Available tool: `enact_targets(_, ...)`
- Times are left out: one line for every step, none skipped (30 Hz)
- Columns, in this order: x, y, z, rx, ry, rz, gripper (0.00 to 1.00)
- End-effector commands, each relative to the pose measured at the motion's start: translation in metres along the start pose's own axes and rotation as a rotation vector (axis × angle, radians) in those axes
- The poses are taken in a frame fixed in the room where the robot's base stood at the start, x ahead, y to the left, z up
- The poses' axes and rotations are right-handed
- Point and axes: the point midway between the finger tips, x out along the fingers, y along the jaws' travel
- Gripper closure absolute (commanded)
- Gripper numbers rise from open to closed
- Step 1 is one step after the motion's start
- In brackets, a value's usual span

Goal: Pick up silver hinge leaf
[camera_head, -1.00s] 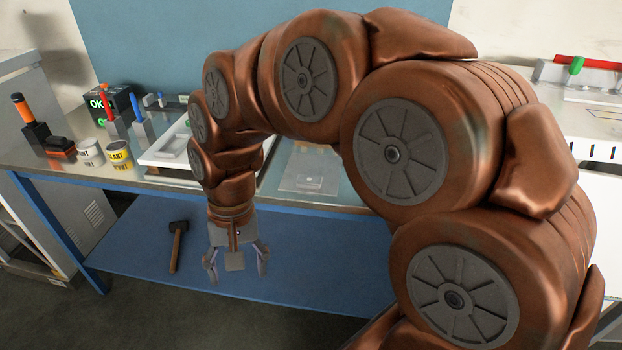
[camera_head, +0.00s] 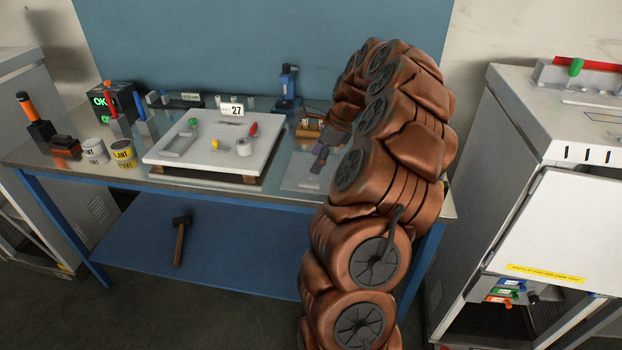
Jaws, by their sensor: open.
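My gripper (camera_head: 319,160) hangs over the right part of the bench, above a pale grey mat (camera_head: 296,178). Its dark fingers point down and left, and it appears open with nothing held. I cannot make out the silver hinge leaf for certain. A small pale, flat shape on the mat is too faint to name, and my gripper and arm cover part of that area.
A white board (camera_head: 160,152) with a grey frame, white roll (camera_head: 244,147) and small parts lies left of the mat. A blue stand (camera_head: 288,88) and wooden block (camera_head: 307,128) stand behind. Cans and holders crowd the left. A white cabinet (camera_head: 570,210) stands right.

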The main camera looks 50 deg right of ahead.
Motion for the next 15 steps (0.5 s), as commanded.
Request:
enact_targets(-0.001,-0.006,-0.011,0.044,0.000,-0.009,0.29)
enact_targets(-0.002,-0.009,-0.016,0.065,0.000,-0.013,0.29)
enact_targets(-0.001,-0.011,-0.020,0.087,0.001,-0.017,0.29)
enact_targets(-0.001,-0.013,-0.023,0.097,0.001,-0.018,0.29)
enact_targets(0.000,-0.014,-0.025,0.106,0.002,-0.020,0.29)
enact_targets(0.003,-0.015,-0.026,0.112,0.002,-0.020,0.29)
enact_targets(0.005,-0.015,-0.026,0.115,0.002,-0.019,0.29)
enact_targets(0.007,-0.015,-0.026,0.115,0.002,-0.018,0.29)
enact_targets(0.012,-0.014,-0.025,0.115,0.002,-0.016,0.29)
enact_targets(0.015,-0.014,-0.025,0.114,0.002,-0.015,0.29)
enact_targets(0.018,-0.013,-0.025,0.113,0.002,-0.014,0.29)
enact_targets(0.022,-0.013,-0.025,0.112,0.002,-0.015,0.29)
enact_targets(0.024,-0.014,-0.025,0.112,0.002,-0.016,0.29)
enact_targets(0.025,-0.014,-0.024,0.111,0.002,-0.017,0.29)
enact_targets(0.027,-0.015,-0.024,0.111,0.002,-0.019,0.29)
